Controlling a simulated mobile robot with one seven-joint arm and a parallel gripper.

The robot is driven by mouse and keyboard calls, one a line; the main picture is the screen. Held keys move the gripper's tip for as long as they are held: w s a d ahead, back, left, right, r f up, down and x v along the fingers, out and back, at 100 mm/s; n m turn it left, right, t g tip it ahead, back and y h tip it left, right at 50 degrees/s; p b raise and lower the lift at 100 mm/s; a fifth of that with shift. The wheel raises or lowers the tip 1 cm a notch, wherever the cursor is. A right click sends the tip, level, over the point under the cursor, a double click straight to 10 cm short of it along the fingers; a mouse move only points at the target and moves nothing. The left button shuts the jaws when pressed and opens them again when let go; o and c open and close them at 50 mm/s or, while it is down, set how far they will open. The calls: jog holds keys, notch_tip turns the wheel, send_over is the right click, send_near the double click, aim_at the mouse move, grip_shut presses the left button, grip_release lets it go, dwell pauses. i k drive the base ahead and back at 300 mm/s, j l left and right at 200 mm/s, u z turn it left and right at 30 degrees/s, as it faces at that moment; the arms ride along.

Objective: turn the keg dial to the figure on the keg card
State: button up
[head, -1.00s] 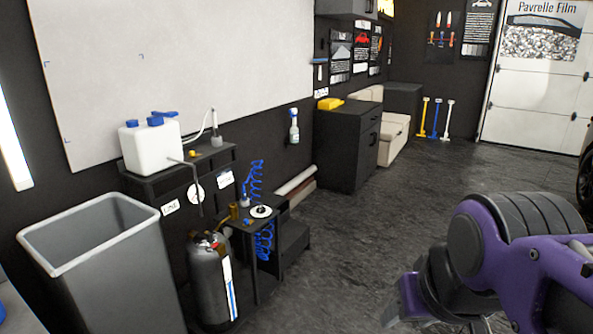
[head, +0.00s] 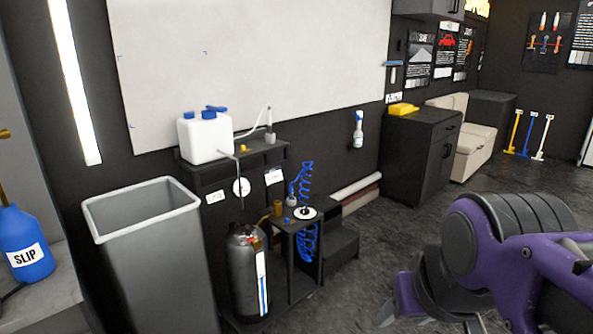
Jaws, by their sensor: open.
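A dark metal cylinder, which looks like the keg (head: 246,284), stands upright on the floor right of the grey bin, with a white and blue strip down its side. A round white disc (head: 241,187) is on the dark stand's front above it. Another round white disc (head: 304,213) with a dark centre is on the low stand to the right. I cannot tell which disc is the keg dial. Two white cards, a left card (head: 215,197) and a right card (head: 273,176), are on the stand; their writing is too small to read. My gripper is not in view; only purple arm links show.
A grey bin (head: 142,205) stands close left of the keg. A white tank (head: 205,139) sits on the stand (head: 283,152). Blue coiled hose (head: 307,180) hangs at the low stand. A blue SLIP bottle (head: 27,248) is far left. Dark floor (head: 352,295) is open to the right.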

aim_at(305, 210)
jog(key=i+l+u, duration=0.2)
jog(key=l, duration=0.35)
jog(key=l+u, duration=0.25)
jog(key=l, duration=0.25)
jog(key=u, duration=0.25)
jog(key=i+l+u, duration=0.15)
jog(key=u, duration=0.25)
jog(key=i+l+u, duration=0.2)
jog(key=i+u, duration=0.2)
jog(key=i+l+u, duration=0.15)
jog(key=l, duration=0.2)
jog(key=i+l+u, duration=0.15)
jog(key=l, duration=0.25)
jog(key=i+l, duration=0.25)
jog(key=l, duration=0.15)
jog(key=i+l+u, duration=0.1)
jog(key=i+l, duration=0.3)
jog(key=l, duration=0.25)
jog(key=i+l, duration=0.1)
jog(key=l, duration=0.2)
jog(key=k+j, duration=0.1)
jog(key=k+z, duration=0.05)
